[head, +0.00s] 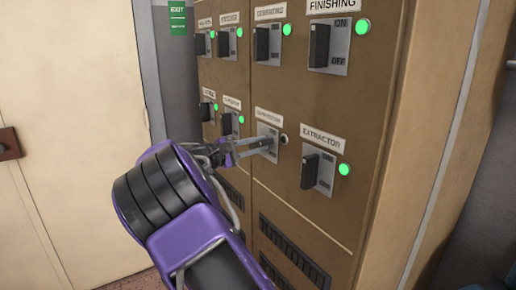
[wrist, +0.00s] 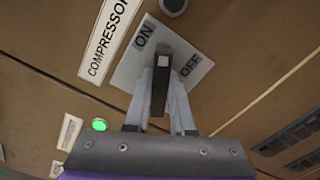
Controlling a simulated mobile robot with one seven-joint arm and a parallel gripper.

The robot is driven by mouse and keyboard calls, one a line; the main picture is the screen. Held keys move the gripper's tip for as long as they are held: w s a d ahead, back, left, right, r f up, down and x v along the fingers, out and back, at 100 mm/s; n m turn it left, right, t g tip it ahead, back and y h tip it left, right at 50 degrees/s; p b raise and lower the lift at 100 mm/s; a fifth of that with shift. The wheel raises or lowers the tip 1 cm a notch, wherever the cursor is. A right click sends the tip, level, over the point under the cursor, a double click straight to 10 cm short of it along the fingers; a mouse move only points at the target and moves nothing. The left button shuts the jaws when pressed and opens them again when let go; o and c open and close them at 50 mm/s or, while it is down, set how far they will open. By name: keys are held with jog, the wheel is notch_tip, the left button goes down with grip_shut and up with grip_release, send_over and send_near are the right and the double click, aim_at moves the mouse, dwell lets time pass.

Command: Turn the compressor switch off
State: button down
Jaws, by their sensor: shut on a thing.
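The compressor switch is a black lever (wrist: 158,95) on a grey plate (wrist: 133,68) marked ON and OFF, under a COMPRESSOR label (wrist: 103,40). The plate also shows in the head view (head: 263,131). My gripper (head: 270,144) reaches the plate from the left, its two fingers closed on the lever, one on each side. In the wrist view the lever stands between the fingers, between the two words; its exact setting is hard to tell. The round lamp (head: 284,139) beside the plate is dark. The fingers hide most of the lever in the head view.
Other switches with lit green lamps are close by: the extractor switch (head: 310,170) to the right, the finishing switch (head: 320,45) above right, and several more to the left and above. Vent slots (head: 295,250) lie below. A pale door (head: 70,130) stands at left.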

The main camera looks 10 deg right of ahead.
jog(key=m, duration=0.5)
jog(key=shift+m, duration=0.3)
jog(key=shift+f, duration=0.1)
dwell(0.3)
jog(key=c, duration=0.8)
grip_release()
jog(key=shift+o, duration=0.2)
jog(key=shift+a, duration=0.15)
jog(key=p+v, duration=0.1)
jog(key=v, duration=1.6)
jog(key=shift+s, duration=0.1)
